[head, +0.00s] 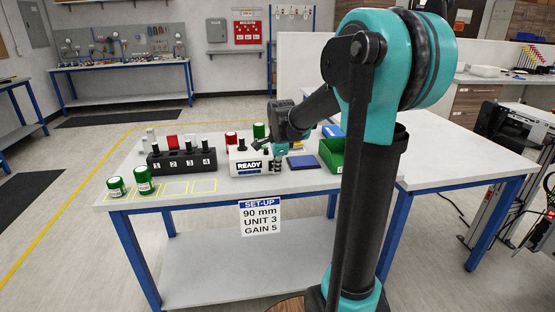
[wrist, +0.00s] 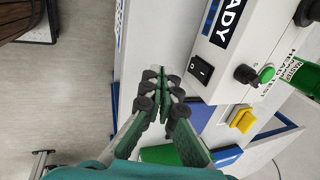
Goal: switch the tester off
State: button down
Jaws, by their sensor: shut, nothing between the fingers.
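The tester (head: 237,169) is a white box with a READY display, standing on the workbench. In the wrist view its face (wrist: 222,52) carries a black rocker switch (wrist: 201,70), a black knob (wrist: 245,74) and a lit green button (wrist: 267,74). I cannot tell the rocker's position for sure. My gripper (wrist: 160,78) is shut and empty. In the wrist view its tips are left of the rocker switch, apart from it. In the head view my gripper (head: 277,164) is at the tester's right end.
A black numbered block (head: 182,160) stands left of the tester. Two green-lidded jars (head: 145,181) stand at the bench's front left. A blue pad (head: 303,161) and a green bin (head: 332,155) lie to the right. A set-up sign (head: 260,217) hangs on the front edge.

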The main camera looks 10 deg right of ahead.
aim_at(272, 166)
jog(key=w+f, duration=0.1)
jog(key=w, duration=0.2)
jog(key=shift+f, duration=0.4)
jog(key=shift+w, duration=0.75)
jog(key=shift+w+f, duration=0.25)
jog(key=shift+w, duration=0.05)
jog(key=shift+r, duration=0.85)
